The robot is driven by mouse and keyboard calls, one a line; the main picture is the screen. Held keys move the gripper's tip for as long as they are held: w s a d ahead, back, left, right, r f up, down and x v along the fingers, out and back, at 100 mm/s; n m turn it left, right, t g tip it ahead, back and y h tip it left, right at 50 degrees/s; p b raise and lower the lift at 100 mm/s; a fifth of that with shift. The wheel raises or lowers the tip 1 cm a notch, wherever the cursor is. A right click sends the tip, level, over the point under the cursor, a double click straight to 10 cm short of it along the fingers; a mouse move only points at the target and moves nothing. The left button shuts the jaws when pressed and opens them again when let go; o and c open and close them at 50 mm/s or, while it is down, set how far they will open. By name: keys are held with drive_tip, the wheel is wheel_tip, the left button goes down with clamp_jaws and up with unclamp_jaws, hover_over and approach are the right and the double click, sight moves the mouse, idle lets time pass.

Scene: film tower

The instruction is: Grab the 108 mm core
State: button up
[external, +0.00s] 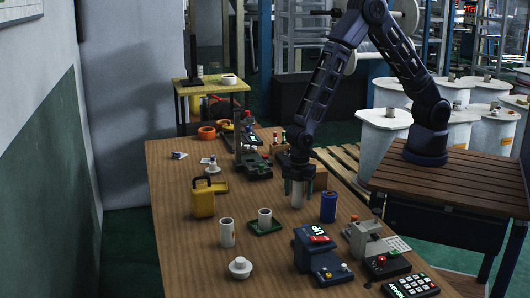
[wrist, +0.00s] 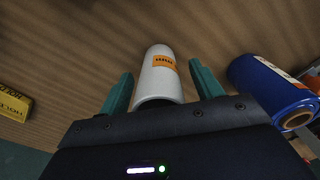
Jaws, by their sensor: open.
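A white core (wrist: 158,75) with an orange label stands between my gripper's two teal fingers in the wrist view; the label is too small to read. There is a visible gap on both sides. My gripper (external: 297,191) is open and points down around this core (external: 297,199) in the external view; the arm above hides its top. I cannot tell from markings which is 108 mm.
A blue roll (external: 328,207) stands just right of my gripper, and also shows in the wrist view (wrist: 275,90). A yellow canister (external: 203,199), a white spool (external: 240,267) and dark devices (external: 318,255) share the wooden table (external: 180,265). Its front left is clear.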

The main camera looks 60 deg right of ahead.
drive_tip(key=c, duration=1.1)
drive_tip(key=shift+r, duration=0.15)
